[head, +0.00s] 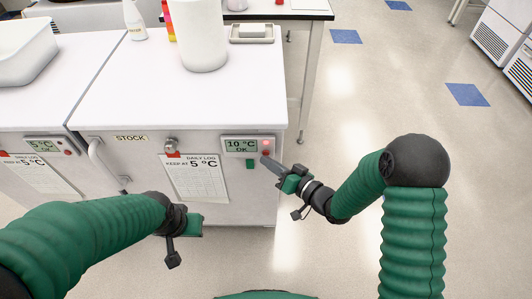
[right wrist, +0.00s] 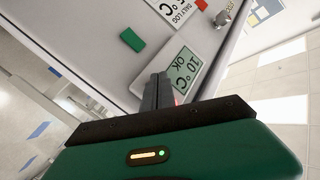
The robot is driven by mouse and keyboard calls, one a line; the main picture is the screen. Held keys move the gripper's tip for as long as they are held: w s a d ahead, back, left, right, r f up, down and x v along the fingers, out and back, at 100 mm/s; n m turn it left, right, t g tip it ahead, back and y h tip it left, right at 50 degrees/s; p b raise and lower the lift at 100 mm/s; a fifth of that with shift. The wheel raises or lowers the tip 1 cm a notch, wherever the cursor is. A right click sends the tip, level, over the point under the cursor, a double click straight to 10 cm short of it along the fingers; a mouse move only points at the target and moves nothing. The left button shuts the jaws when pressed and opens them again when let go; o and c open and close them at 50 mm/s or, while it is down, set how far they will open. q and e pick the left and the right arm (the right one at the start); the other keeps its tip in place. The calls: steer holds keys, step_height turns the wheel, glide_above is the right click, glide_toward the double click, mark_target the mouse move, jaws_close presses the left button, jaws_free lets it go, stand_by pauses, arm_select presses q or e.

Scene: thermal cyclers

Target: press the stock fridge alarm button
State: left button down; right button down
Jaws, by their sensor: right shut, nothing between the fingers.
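The stock fridge (head: 140,152) is a white chest unit labelled STOCK. Its alarm panel (head: 231,152) reads 10 °C OK, with a lit red spot and a red button (head: 265,153) at its right end. My right gripper (head: 266,161) is shut and empty, its fingertips at the button's lower edge; I cannot tell whether they touch it. In the right wrist view the shut fingers (right wrist: 157,92) overlap the panel's edge next to the display (right wrist: 183,68), and the button is hidden. My left gripper (head: 190,225) hangs low before the fridge front, its fingers unclear.
A daily log sheet (head: 195,178), a key lock (head: 171,146) and a handle (head: 98,155) are on the fridge front. A green magnet (head: 250,164) sits below the panel. A second fridge (head: 30,170) adjoins at left. Floor (head: 330,120) to the right is open.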

steer(key=shift+w, duration=0.35)
stand_by(0.7)
steer(key=shift+s, duration=0.8)
steer(key=s+p, duration=0.1)
steer(key=s, duration=0.4)
stand_by(0.7)
